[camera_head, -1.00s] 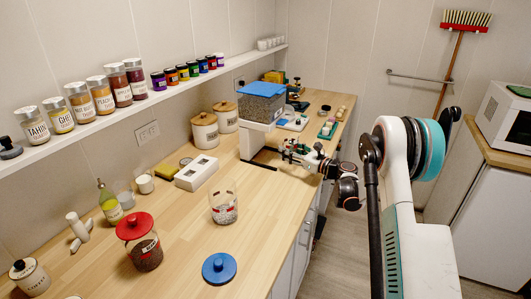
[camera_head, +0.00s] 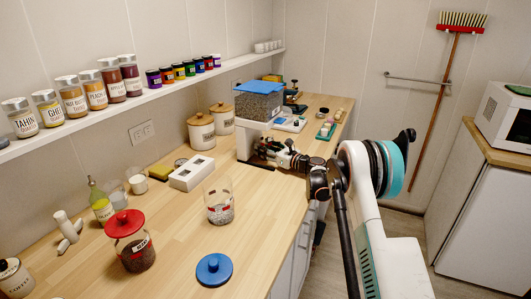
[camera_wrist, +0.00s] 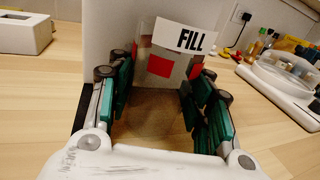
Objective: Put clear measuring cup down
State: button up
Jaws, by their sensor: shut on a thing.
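My gripper (camera_wrist: 155,105) has green-padded fingers and is shut on the clear measuring cup (camera_wrist: 160,68), a see-through vessel with a red patch, seen between and beyond the fingers in the wrist view. The cup's lower edges are hard to make out. A white "FILL" label (camera_wrist: 188,39) shows at its upper right; I cannot tell what it is fixed to. In the head view my gripper (camera_head: 262,150) is low over the wooden counter (camera_head: 255,190), beside the white base of a blue-lidded dispenser (camera_head: 258,104). The cup is not clearly visible there.
A white two-opening box (camera_head: 192,173), a clear jar (camera_head: 219,207), a red-lidded jar (camera_head: 130,245) and a blue lid (camera_head: 213,269) stand nearer. A scale (camera_wrist: 280,85) lies right of my gripper in the wrist view. Counter between is clear.

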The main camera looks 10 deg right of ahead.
jog(key=shift+r, duration=0.1)
jog(key=shift+f, duration=0.2)
jog(key=o, duration=1)
jog(key=shift+c, duration=0.2)
jog(key=shift+r, duration=0.15)
